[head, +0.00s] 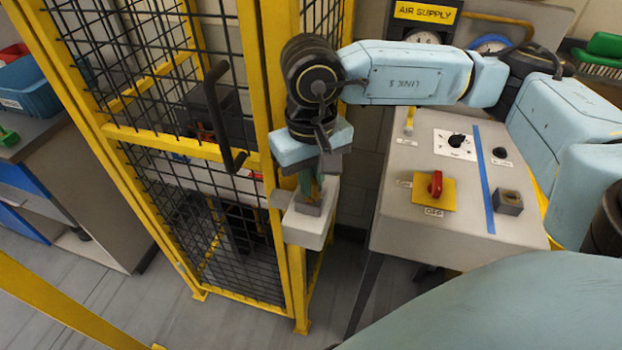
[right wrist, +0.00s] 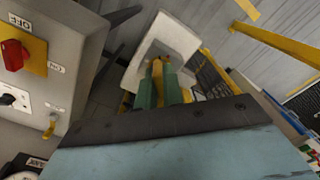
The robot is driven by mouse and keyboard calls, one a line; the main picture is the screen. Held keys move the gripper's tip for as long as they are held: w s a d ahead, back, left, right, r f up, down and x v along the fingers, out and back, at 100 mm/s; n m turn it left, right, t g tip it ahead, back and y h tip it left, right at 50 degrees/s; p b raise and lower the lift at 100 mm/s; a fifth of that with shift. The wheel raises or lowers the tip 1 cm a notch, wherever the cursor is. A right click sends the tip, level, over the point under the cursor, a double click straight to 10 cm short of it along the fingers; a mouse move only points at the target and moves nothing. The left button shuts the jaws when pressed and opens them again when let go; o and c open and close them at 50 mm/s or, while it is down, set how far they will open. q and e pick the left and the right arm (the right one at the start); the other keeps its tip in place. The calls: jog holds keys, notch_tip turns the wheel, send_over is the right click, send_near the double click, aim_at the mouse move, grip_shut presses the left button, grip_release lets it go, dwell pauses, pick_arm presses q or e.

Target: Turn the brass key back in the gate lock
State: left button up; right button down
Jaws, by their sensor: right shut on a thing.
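The gate lock is a pale box (head: 303,230) on the yellow gate post in the head view; its pale housing (right wrist: 178,38) also shows in the right wrist view. My right gripper (head: 309,188) points down at the top of the lock. In the right wrist view its green fingers (right wrist: 160,85) are shut on the brass key (right wrist: 157,72), a narrow yellow strip between them. The fingers hide most of the key, and its turn angle cannot be told. My left gripper is not in view.
The yellow mesh gate (head: 200,148) with a black handle (head: 220,115) stands left of the lock. A grey control panel (head: 400,225) with a red switch (head: 435,185) stands to the right. A workbench with a blue bin (head: 25,88) is at far left.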

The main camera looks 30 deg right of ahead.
jog(key=shift+n+b, duration=1.5)
jog(key=shift+n+b, duration=1.3)
jog(key=shift+b, duration=0.1)
jog(key=shift+n, duration=0.3)
jog(key=shift+n+b, duration=1.1)
jog(key=shift+b, duration=0.25)
jog(key=shift+d+f+n+b, duration=0.15)
jog(key=shift+d+n+b, duration=0.15)
jog(key=shift+d+b, duration=0.05)
jog(key=shift+d, duration=0.1)
